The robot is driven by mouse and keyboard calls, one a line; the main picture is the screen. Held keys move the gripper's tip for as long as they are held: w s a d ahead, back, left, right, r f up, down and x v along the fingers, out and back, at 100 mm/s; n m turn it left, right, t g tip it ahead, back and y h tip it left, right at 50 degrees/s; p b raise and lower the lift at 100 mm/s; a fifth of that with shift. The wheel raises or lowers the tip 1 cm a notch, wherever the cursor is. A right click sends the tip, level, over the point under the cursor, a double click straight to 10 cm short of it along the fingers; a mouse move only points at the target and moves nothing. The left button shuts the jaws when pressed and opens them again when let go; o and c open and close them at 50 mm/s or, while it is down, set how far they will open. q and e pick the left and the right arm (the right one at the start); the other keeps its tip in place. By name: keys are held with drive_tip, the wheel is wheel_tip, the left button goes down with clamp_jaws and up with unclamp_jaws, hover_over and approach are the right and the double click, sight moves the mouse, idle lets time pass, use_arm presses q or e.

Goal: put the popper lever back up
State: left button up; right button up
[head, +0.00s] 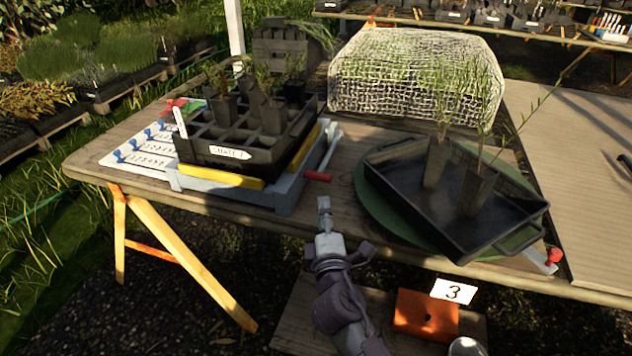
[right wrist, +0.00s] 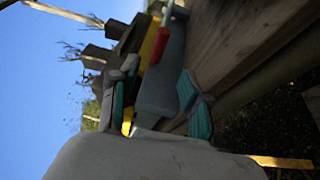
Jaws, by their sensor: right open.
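The popper is a grey-blue base (head: 235,196) with a yellow strip on the left part of the table. Its lever, a pale bar with a red grip (head: 317,176), is on its right side, slanting low so that the grip sits just above the tabletop. The red grip (right wrist: 161,42) also shows in the right wrist view, beyond the fingers. My right gripper (head: 324,204) is just in front of the grip at the table's front edge, apart from it. Its teal-padded fingers (right wrist: 157,98) are open and empty. My left gripper is not in view.
A black cell tray (head: 215,160) with several seedling plugs sits on the popper. To the right, a black tray (head: 505,225) with two tall plants rests on a green disc (head: 368,197). A mesh-covered block (head: 410,75) stands behind. An orange box (head: 427,312) is below the front edge.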

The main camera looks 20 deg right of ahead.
sight(319, 179)
drive_tip(key=x, duration=1.1)
drive_tip(key=shift+w, duration=0.15)
clamp_jaws()
